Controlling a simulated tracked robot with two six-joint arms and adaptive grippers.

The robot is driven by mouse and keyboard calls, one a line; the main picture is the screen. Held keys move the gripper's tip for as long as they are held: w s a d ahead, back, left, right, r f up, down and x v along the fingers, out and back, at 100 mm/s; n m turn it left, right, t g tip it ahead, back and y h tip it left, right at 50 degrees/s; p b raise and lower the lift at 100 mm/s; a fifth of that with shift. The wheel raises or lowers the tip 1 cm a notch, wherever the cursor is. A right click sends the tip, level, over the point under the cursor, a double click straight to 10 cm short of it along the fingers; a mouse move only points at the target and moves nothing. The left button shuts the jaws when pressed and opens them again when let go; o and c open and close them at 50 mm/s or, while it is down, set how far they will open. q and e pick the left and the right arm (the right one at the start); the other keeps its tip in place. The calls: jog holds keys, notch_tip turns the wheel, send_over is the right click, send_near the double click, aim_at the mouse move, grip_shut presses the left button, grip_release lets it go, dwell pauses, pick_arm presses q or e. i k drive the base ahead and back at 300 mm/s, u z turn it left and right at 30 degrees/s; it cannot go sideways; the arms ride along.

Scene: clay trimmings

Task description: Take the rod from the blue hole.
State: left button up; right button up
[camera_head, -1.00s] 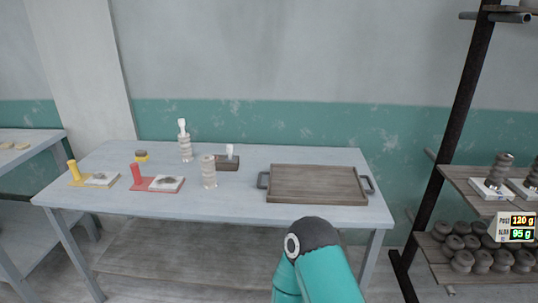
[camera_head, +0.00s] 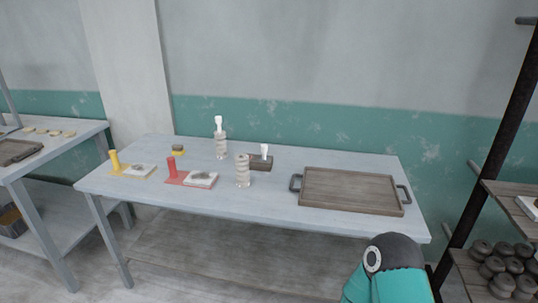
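I cannot make out a blue hole or a rod in one. On the grey table (camera_head: 310,218) a red stand with an upright red peg (camera_head: 171,168) and a yellow stand with an upright yellow peg (camera_head: 115,161) stand at the left, each beside a pale slab with a dark patch. A ribbed pale vessel with a white piece in its top (camera_head: 220,138) is at the back, and another ribbed vessel (camera_head: 242,171) is in front. A small brown block holding a white piece (camera_head: 264,153) stands beside them. Neither gripper shows; only a teal arm link of mine is at the bottom right.
A brown tray with two dark handles (camera_head: 350,207) lies on the table's right. A small yellow-and-dark round item (camera_head: 178,150) is at the back left. Another table (camera_head: 48,150) stands left, and a rack with dark rounded pieces (camera_head: 505,265) right. The table's front strip is clear.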

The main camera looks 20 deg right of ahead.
aim_at(264, 147)
jog(key=i, duration=0.9)
